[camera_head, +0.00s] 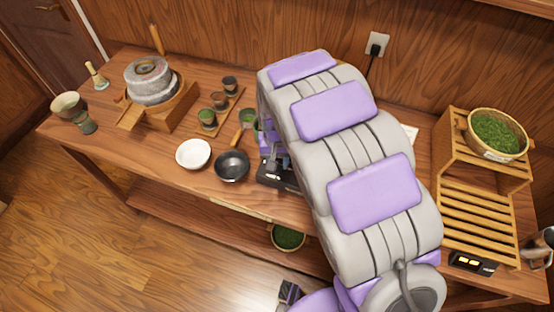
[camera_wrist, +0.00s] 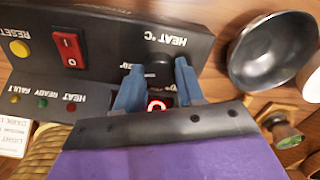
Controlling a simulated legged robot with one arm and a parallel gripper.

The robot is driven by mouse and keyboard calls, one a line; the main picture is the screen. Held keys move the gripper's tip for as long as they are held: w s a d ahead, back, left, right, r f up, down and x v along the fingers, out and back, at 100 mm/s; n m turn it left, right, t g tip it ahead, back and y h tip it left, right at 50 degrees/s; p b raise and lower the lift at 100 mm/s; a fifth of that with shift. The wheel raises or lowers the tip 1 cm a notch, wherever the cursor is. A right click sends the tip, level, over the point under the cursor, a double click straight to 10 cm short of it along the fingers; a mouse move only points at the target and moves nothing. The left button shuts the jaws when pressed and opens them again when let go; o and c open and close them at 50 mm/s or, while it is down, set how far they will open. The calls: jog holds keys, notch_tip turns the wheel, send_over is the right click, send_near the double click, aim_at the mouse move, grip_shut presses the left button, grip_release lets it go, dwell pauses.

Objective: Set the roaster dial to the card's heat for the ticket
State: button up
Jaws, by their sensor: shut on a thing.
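The roaster's dark control panel (camera_wrist: 105,45) fills the top of the wrist view, upside down. Its black dial (camera_wrist: 156,66) sits by the "HEAT °C" lettering. My gripper (camera_wrist: 158,82) has its two blue-grey fingers on either side of the dial, shut on it. The dial's pointer and most scale numbers are hidden or unreadable. A small red-lit display (camera_wrist: 159,103) is partly covered by my gripper. A white card with "LIGHT" and "DARK" lines (camera_wrist: 12,137) is cut off at the left edge. In the head view my arm hides most of the roaster (camera_head: 270,178).
The panel also has a red rocker switch (camera_wrist: 68,49), a yellow reset button (camera_wrist: 19,48) and small lamps. A black pan (camera_head: 232,166) and white bowl (camera_head: 193,154) stand left of the roaster. A stone mill (camera_head: 150,80) is farther left; a slatted rack (camera_head: 475,220) is right.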

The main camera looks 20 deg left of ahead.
jog(key=n+p, duration=0.2)
jog(key=n, duration=0.1)
jog(key=shift+s+r+n+p, duration=0.1)
jog(key=shift+n+p, duration=0.2)
jog(key=shift+n, duration=0.1)
jog(key=shift+n+p, duration=1)
jog(key=shift+n, duration=0.8)
jog(key=o, duration=1)
jog(key=shift+o, duration=0.2)
notch_tip(320, 180, up, 17)
jog(key=p, duration=0.2)
jog(key=shift+p, duration=0.4)
